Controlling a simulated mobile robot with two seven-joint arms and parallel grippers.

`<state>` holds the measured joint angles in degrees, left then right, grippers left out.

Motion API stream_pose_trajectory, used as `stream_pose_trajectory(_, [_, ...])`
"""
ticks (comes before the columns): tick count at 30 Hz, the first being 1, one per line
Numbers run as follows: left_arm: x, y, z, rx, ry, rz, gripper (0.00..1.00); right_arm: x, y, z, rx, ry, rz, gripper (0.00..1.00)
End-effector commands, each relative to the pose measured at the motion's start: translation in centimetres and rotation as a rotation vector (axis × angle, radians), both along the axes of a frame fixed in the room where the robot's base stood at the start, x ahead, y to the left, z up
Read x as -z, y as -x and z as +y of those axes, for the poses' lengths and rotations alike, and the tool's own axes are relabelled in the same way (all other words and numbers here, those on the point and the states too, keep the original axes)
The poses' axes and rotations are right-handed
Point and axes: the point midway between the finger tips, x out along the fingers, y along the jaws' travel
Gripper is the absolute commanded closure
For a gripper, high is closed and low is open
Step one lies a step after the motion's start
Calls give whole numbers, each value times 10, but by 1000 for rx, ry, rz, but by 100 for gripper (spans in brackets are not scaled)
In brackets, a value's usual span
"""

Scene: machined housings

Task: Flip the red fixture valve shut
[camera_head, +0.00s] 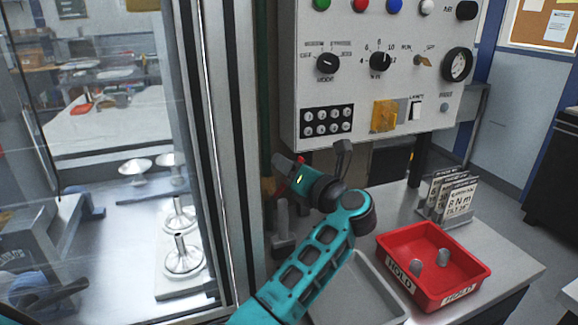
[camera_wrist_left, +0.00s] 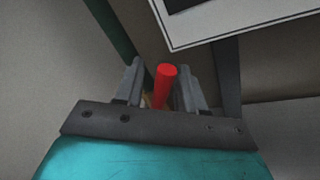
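The red valve handle (camera_wrist_left: 165,85) is a red rod in the left wrist view, standing between the two fingers of my left gripper (camera_wrist_left: 160,88). A gap shows between the rod and the left finger; its lower end reaches near the right finger, and I cannot tell whether they touch. The fingers are apart. In the head view my left gripper (camera_head: 283,163) points left, just below the control panel's lower left corner. A small bit of red shows beside it, and the rest of the valve is mostly hidden behind the gripper. My right gripper is out of view.
The control panel (camera_head: 455,105) hangs close above my left arm. A glazed enclosure frame (camera_head: 217,120) stands to the left. A red tray (camera_head: 400,240) with grey parts, a grey tray (camera_head: 370,285) and a card stand (camera_head: 450,200) occupy the bench.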

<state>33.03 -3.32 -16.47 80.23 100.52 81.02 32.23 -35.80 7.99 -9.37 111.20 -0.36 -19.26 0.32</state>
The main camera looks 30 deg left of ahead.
Motion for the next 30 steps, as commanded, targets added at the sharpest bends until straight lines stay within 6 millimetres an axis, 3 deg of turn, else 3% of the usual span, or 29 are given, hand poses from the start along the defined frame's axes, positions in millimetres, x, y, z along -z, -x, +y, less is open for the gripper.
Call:
stream_pose_trajectory(12, [0, 0, 0, 0, 0, 0, 100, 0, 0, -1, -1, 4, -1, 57])
stream_pose_trajectory(30, [2, -3, 1, 0, -7, 10, 100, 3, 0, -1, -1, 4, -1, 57])
